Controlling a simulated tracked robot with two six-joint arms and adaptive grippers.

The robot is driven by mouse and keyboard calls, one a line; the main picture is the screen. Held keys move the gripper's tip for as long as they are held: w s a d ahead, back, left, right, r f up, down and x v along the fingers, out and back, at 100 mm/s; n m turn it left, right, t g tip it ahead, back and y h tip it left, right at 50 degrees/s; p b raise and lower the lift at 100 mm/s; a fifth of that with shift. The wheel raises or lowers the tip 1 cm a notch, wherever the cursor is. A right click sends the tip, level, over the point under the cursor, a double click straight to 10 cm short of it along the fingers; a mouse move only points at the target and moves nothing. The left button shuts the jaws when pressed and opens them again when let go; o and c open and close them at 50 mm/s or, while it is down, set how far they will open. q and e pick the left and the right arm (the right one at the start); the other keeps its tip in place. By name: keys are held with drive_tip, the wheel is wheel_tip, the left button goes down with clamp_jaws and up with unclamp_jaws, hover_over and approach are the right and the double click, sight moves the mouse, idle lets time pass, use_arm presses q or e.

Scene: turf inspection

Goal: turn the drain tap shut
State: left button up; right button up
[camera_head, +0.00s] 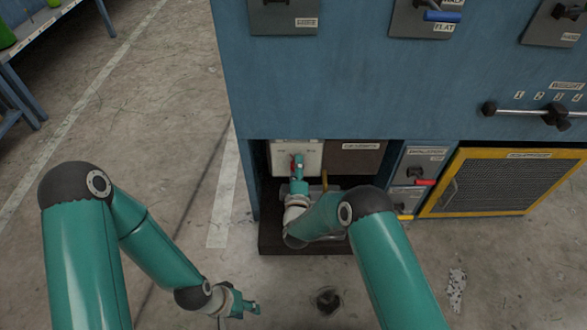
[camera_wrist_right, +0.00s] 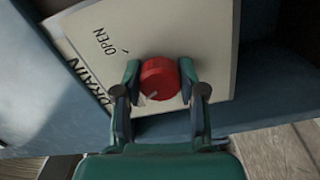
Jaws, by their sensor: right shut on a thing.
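The drain tap is a red round knob (camera_wrist_right: 160,79) on a pale plate (camera_wrist_right: 190,30) marked OPEN and DRAIN. A white mark on the knob's rim points toward the lower left of the right wrist view, away from the OPEN mark. My right gripper (camera_wrist_right: 160,85) has a finger on each side of the knob and is shut on it. In the head view the right gripper (camera_head: 298,166) reaches into the low recess, and the plate (camera_head: 285,158) shows behind it. My left gripper (camera_head: 252,307) hangs low over the floor, empty; its finger gap is too small to judge.
The blue cabinet (camera_head: 330,85) overhangs the recess. A dark base ledge (camera_head: 270,240) runs under it. A yellow-framed mesh panel (camera_head: 505,180) and small switches stand to the right. A bench (camera_head: 30,45) is at the upper left. The floor at left is mostly clear.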

drive_tip(key=shift+s+a+f+n, duration=0.1)
drive_tip(key=shift+a+f+n, duration=0.1)
drive_tip(key=shift+n, duration=0.5)
drive_tip(key=shift+s+a+f+n, duration=0.1)
drive_tip(key=shift+a+n, duration=0.1)
drive_tip(key=shift+n, duration=0.5)
drive_tip(key=o, duration=1)
drive_tip(key=shift+o, duration=0.7)
drive_tip(key=shift+d, duration=0.1)
drive_tip(key=shift+w+d+r, duration=0.1)
drive_tip(key=shift+r, duration=0.05)
drive_tip(key=s, duration=1.2)
